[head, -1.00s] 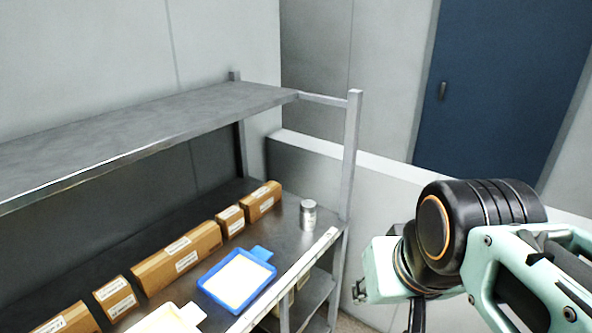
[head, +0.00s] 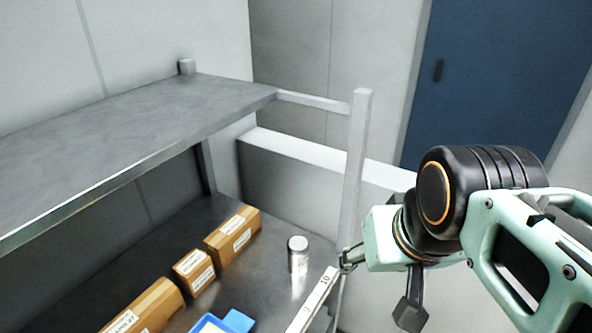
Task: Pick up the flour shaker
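The flour shaker (head: 298,256) is a small metallic cylinder standing upright on the steel shelf (head: 262,285) near its right end. My gripper (head: 378,290) is at the lower right of the head view, to the right of the shaker and beyond the shelf's corner post. It does not touch the shaker.
Cardboard boxes (head: 233,236) stand in a row along the back of the shelf. A blue tray (head: 238,320) shows at the bottom edge. An upper shelf (head: 130,125) overhangs the back, and a corner post (head: 356,170) stands between shaker and arm. A numbered strip (head: 318,300) runs along the front edge.

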